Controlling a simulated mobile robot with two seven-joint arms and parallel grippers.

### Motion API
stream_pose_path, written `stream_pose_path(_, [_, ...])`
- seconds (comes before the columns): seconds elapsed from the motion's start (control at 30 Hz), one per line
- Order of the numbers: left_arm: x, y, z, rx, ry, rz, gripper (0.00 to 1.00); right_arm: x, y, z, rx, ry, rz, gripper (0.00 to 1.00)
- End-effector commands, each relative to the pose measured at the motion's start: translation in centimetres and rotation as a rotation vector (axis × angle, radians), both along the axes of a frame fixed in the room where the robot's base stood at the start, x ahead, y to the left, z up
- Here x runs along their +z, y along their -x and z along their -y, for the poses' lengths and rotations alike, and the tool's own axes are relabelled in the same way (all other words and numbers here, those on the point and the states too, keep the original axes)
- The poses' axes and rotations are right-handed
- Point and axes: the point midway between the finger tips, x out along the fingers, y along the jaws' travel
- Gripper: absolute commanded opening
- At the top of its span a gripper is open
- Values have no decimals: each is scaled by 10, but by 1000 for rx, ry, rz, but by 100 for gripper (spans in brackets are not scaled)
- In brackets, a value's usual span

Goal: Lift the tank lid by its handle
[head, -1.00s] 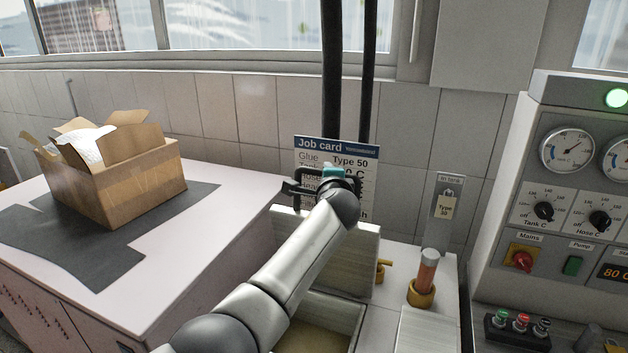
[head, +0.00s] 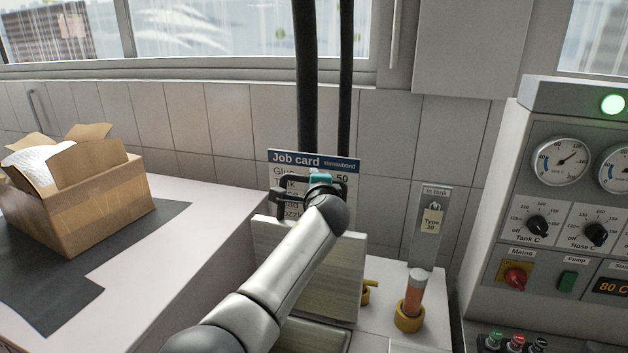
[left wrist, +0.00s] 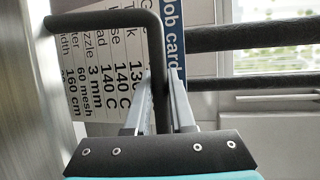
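The tank lid (head: 342,268) is a pale metal panel standing steeply upright behind my left forearm in the head view. Part of the tank (head: 318,335) shows low in the view, mostly hidden by my arm. The dark handle (head: 282,203) is at the lid's top edge; in the left wrist view the handle (left wrist: 103,20) is a bent black bar. My left gripper (head: 302,190) is at the handle. In the left wrist view, the left gripper's fingers (left wrist: 160,85) close on both sides of the bar. My right gripper is not in view.
A job card (head: 312,160) and dark vertical hoses (head: 306,85) are behind the gripper. A yellow-based cylinder (head: 411,315) stands right of the lid. The control panel (head: 560,210) is further right. A cardboard box (head: 95,205) sits on the left table.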

Motion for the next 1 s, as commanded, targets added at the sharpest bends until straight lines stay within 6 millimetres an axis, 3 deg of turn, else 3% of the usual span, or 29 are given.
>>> stream_pose_path(0.03, [3,0,0,-1,0,5,25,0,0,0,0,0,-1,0])
stream_pose_path(0.3, [1,0,0,-1,0,2,52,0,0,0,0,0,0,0])
stream_pose_path(0.67, [0,3,1,-1,0,0,52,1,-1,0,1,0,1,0])
stream_pose_path(1.0, [5,27,1,-2,1,-1,52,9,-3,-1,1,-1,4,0])
